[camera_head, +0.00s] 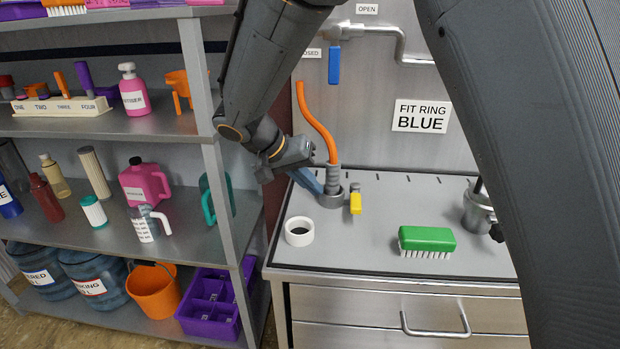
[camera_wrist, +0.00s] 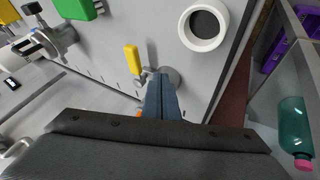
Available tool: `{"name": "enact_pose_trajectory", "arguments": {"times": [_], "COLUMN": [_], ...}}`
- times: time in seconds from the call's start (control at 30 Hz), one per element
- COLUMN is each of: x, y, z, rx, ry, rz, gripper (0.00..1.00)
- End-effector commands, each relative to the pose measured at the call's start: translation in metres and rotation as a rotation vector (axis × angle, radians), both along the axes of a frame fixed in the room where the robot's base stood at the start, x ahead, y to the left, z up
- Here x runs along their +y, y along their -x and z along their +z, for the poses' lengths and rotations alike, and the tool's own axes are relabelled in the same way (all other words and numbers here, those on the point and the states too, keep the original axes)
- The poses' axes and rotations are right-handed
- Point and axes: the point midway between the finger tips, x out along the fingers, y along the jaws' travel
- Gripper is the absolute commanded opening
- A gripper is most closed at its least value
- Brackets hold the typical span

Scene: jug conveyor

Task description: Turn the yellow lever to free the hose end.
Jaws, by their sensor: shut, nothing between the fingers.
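The yellow lever (camera_head: 355,203) hangs on the right side of a grey socket fitting (camera_head: 331,198) on the worktop. The orange hose (camera_head: 318,125) rises from this fitting, with its grey ribbed end (camera_head: 333,178) seated there. My gripper (camera_head: 318,188) comes in from the left, its blue-grey fingers shut and empty, close to the fitting. In the wrist view the fingers (camera_wrist: 160,78) overlap the fitting, and the yellow lever (camera_wrist: 132,59) is just left of their tips. I cannot tell whether the fingers touch the fitting. Most of the hose is hidden in the wrist view.
A white ring (camera_head: 299,231) lies in front of the fitting. A green brush (camera_head: 427,239) and a metal fitting (camera_head: 479,212) stand to the right. A blue-handled valve (camera_head: 334,65) is on the back wall. A loaded shelf (camera_head: 180,140) stands left.

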Motion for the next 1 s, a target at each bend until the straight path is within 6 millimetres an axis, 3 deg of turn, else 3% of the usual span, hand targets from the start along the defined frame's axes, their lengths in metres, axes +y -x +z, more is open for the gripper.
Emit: {"name": "enact_pose_trajectory", "arguments": {"times": [0.3, 0.6, 1.0], "x": [-0.032, -0.064, -0.067], "y": [-0.019, -0.018, -0.018], "z": [-0.046, -0.044, -0.046], "rx": [0.004, 0.002, 0.001], "ry": [0.001, 0.000, -0.001], "rz": [0.001, 0.002, 0.002], "gripper": [0.00, 0.00, 0.00]}}
